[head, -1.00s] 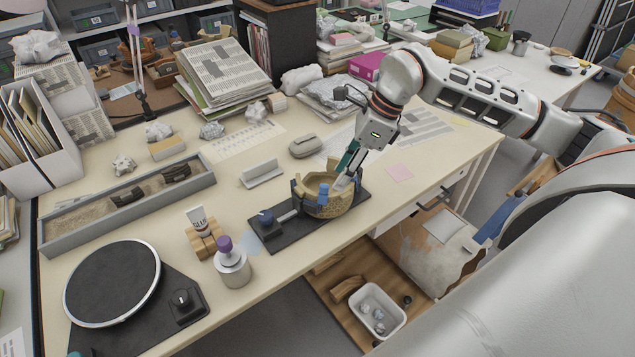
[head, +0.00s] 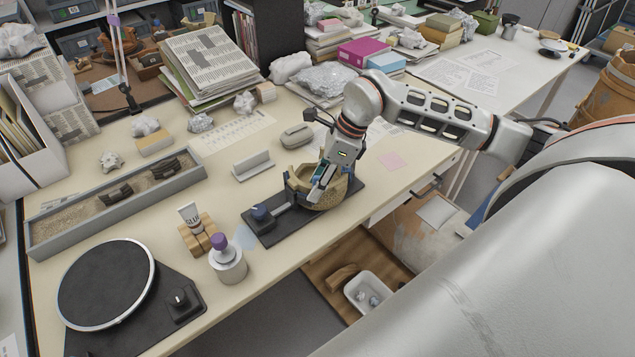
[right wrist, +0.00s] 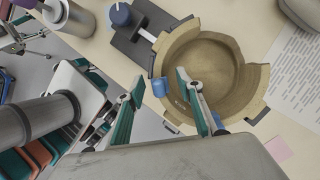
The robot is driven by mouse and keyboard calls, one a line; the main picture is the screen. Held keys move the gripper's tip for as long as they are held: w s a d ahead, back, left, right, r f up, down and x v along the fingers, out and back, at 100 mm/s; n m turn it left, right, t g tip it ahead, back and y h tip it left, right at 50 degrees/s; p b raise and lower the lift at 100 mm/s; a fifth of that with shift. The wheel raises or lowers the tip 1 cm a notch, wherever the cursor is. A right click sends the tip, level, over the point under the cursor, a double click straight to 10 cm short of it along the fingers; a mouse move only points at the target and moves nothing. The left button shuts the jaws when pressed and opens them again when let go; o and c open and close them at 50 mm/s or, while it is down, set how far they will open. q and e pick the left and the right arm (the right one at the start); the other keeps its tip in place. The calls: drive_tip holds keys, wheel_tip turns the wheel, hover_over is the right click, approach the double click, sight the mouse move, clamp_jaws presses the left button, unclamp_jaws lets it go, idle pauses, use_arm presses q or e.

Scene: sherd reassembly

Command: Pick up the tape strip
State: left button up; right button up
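A pale blue, see-through patch (head: 245,237), which looks like the tape strip, lies on the table between the purple-capped bottle and the black base in the head view. My right gripper (head: 318,184) is above the near rim of the tan broken bowl (head: 336,193). In the right wrist view its two teal fingers (right wrist: 160,84) are apart with nothing held between them. A blue pad (right wrist: 160,87) at the bowl's edge shows in the gap, but I cannot tell whether the fingers touch anything. My left gripper is not in view.
The bowl's holder stands on a black base (head: 262,233) with a blue knob. A glue tube (head: 190,215) on a wooden rest and a purple-capped bottle (head: 228,262) stand left of it. A turntable (head: 105,285) is front left. A grey sand tray (head: 120,205) lies behind.

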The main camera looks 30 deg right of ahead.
drive_tip(key=shift+c, duration=0.3)
drive_tip(key=c, duration=0.7)
